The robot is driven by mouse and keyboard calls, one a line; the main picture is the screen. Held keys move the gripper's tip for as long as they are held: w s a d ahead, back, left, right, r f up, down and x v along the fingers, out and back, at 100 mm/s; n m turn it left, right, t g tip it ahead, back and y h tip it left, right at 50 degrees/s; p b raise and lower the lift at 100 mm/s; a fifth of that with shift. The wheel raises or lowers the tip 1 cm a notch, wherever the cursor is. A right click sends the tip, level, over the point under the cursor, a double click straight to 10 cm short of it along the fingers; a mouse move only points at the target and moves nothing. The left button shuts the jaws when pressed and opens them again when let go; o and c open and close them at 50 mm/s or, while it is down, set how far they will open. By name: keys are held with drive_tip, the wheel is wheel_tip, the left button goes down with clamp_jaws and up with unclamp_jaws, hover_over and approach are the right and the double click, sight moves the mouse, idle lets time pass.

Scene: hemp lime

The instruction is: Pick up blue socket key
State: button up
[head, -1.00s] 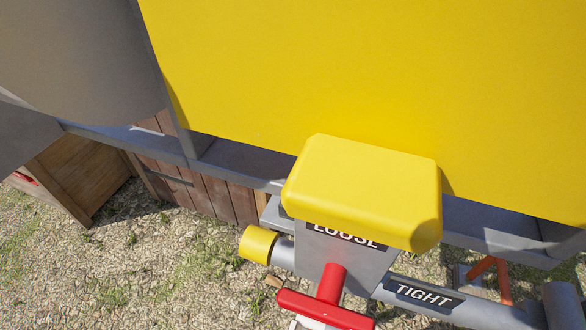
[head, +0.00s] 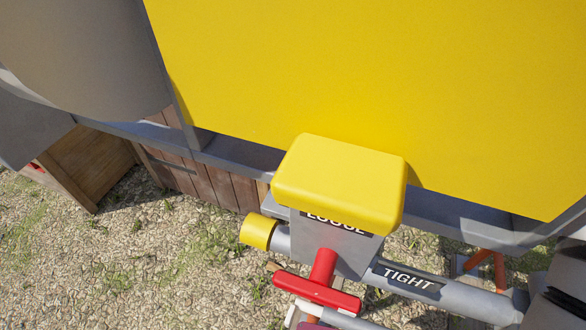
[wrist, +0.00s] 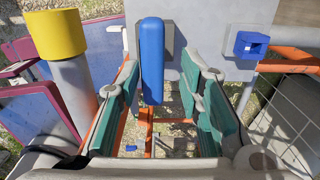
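In the wrist view, a long blue bar with rounded ends (wrist: 152,62) stands upright in front of a grey plate. A blue square piece with a dark opening (wrist: 251,44) is on the right of that plate. I cannot tell for certain which of these is the blue socket key. My gripper (wrist: 160,82) is open, with teal-padded fingers on either side of the blue bar. A visible gap separates each finger from the bar. Neither the blue pieces nor my gripper's fingers can be made out in the head view.
A yellow block (head: 340,180) tops a grey box marked LOOSE, with a red T-handle (head: 318,285) below. A grey pipe marked TIGHT (head: 440,290) runs right. A big yellow panel (head: 370,70) fills the back. Gravel ground (head: 150,270) is open at left.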

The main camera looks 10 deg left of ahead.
drive_tip(key=shift+s+a+f, duration=0.1)
drive_tip(key=shift+a+f, duration=0.05)
drive_tip(key=shift+f, duration=0.35)
drive_tip(key=shift+s+a+f+p, duration=0.1)
drive_tip(key=shift+a+f+p, duration=0.15)
drive_tip(key=shift+f, duration=0.85)
drive_tip(key=shift+s+a+f+p, duration=0.1)
drive_tip(key=shift+f+p, duration=0.15)
drive_tip(key=shift+f, duration=0.8)
drive_tip(key=shift+c, duration=0.5)
drive_tip(key=shift+w, duration=0.1)
clamp_jaws()
